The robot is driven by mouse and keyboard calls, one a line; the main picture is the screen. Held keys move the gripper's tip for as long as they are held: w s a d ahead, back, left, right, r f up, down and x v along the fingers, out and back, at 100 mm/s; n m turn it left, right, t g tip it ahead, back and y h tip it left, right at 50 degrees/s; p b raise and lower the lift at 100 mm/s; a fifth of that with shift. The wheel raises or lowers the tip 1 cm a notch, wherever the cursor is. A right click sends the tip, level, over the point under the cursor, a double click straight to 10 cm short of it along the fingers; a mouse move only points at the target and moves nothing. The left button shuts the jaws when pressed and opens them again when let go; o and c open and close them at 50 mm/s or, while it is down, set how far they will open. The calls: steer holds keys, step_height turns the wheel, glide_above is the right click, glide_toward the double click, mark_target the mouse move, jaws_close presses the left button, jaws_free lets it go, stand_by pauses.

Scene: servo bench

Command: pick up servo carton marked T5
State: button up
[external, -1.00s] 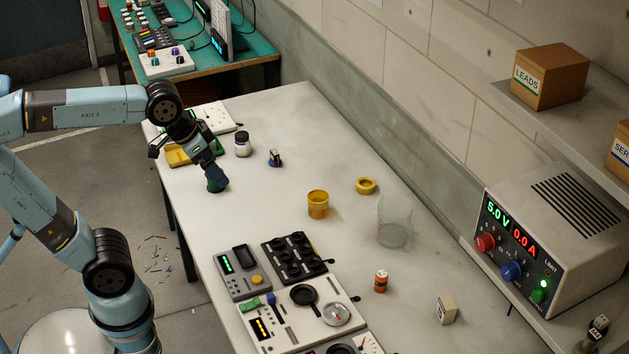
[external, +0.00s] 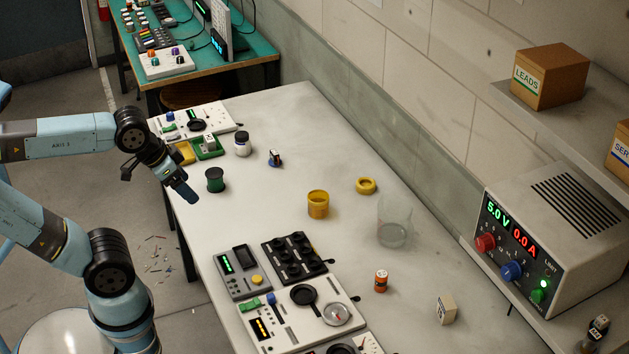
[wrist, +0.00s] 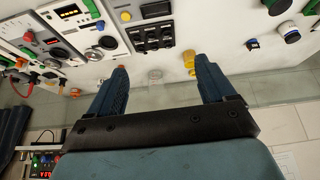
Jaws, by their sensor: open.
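A small beige carton (external: 446,309) stands on the right part of the white bench in the external view. It has a dark mark that is too small to read. A pale block (external: 208,141) in the green tray may be another carton; its marking cannot be read. My gripper (external: 187,191) hangs at the bench's left edge, in front of the green spool and far from the beige carton. In the wrist view my gripper (wrist: 160,66) is open, with nothing between its fingers. I cannot make out a carton there.
The green spool (external: 215,180), white jar (external: 242,144), yellow cup (external: 318,204), yellow ring (external: 366,186), clear beaker (external: 393,225) and orange cylinder (external: 381,281) stand on the bench. Instrument panels (external: 295,310) fill the front. A power supply (external: 545,250) stands at right. Mid-bench has free room.

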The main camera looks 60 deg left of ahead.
mark_target(442, 304)
steer(key=w+d+f+n+t+h, duration=0.25)
steer(key=w+d+n, duration=0.35)
steer(key=w+d, duration=0.6)
steer(key=w+d+f+n+t+h, duration=0.1)
steer(key=w+d+f+n, duration=0.4)
steer(key=w+d, duration=0.7)
steer(key=w+d+f+n+t, duration=0.1)
steer(key=w+d+f+n, duration=0.3)
steer(key=w+n, duration=0.3)
steer(key=w+d+f+n+t, duration=0.1)
steer(key=w+d+f+n, duration=0.4)
steer(key=w+f+n, duration=0.2)
steer(key=w+d+f+n+t, duration=0.1)
steer(key=w+d+f+n, duration=0.4)
steer(key=w+n, duration=0.3)
steer(key=shift+w+f+t+y, duration=0.25)
steer(key=shift+f+t, duration=0.1)
steer(key=shift+f, duration=0.25)
steer(key=shift+d+x, duration=0.15)
steer(key=shift+x, duration=1.15)
steer(key=shift+d+x, duration=0.15)
steer(key=shift+x, duration=1.15)
steer(key=shift+r, duration=0.15)
steer(key=shift+c, duration=0.3)
